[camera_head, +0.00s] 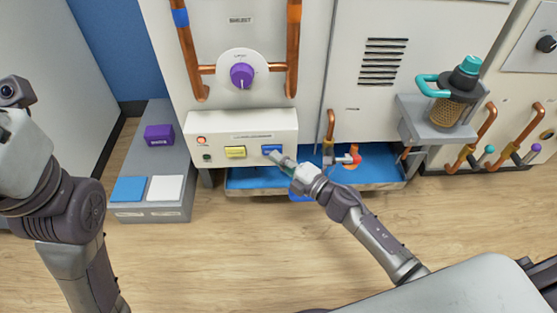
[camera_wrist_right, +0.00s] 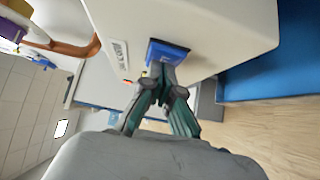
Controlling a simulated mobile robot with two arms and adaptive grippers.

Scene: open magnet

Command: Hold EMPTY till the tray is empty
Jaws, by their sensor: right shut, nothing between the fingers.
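The white control panel (camera_head: 222,126) on the cabinet front has a yellow button (camera_head: 235,152) and a blue button (camera_head: 270,149). Their lettering is too small to read, so I cannot tell which is EMPTY. My right gripper (camera_head: 281,158) is shut and empty, its tips at the blue button. In the right wrist view the closed fingertips (camera_wrist_right: 163,72) meet the lower part of the blue button (camera_wrist_right: 167,50) and seem to touch it. The blue tray (camera_head: 385,186) lies under the cabinet, partly hidden by my right arm; I cannot tell its liquid level. My left gripper's fingers are out of view.
A purple dial (camera_head: 241,75) sits between copper pipes above the panel. A red-orange valve (camera_head: 352,162) is over the tray. A teal-handled canister (camera_head: 455,95) stands on a right shelf. A grey bench (camera_head: 150,205) at left holds a purple block (camera_head: 159,135). The wooden floor in front is clear.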

